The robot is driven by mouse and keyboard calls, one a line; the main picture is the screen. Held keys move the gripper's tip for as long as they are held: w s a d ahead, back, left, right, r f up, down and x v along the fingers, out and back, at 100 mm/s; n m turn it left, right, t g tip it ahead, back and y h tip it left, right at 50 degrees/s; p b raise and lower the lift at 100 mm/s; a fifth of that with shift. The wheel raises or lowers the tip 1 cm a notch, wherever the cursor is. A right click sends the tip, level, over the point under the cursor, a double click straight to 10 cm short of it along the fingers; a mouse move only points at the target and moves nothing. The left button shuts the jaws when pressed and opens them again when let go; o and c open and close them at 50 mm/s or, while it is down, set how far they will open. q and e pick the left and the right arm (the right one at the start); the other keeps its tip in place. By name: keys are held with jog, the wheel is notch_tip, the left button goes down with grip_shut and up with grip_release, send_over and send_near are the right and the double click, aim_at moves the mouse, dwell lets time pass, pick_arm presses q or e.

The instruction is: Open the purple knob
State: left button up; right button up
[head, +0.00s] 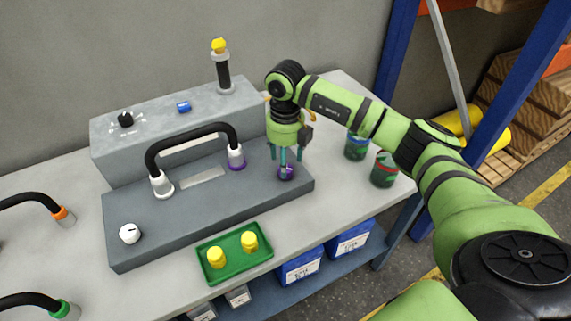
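The purple knob (287,173) sits on the right end of the low grey panel. My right gripper (286,163) points straight down over it, with its fingers reaching down around the knob. The fingers hide part of the knob, and I cannot tell whether they touch it. A white knob (129,233) is at the left end of the same panel. My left gripper is not in view.
A black hose (192,137) arches over the panel between a white and a purple-ringed connector (236,157). A green tray (235,276) with yellow pieces lies in front. Two cans (383,170) stand to the right. Other hoses are at the left edge.

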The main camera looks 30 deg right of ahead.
notch_tip(320, 180, up, 9)
dwell(0.3)
notch_tip(320, 180, down, 4)
jog(key=shift+f+p, duration=0.15)
jog(key=shift+p, duration=0.4)
notch_tip(320, 180, down, 6)
jog(key=shift+f+p, duration=0.25)
jog(key=shift+p, duration=0.95)
jog(key=shift+f, duration=0.55)
jog(key=shift+c, duration=0.4)
jog(key=c, duration=1.1)
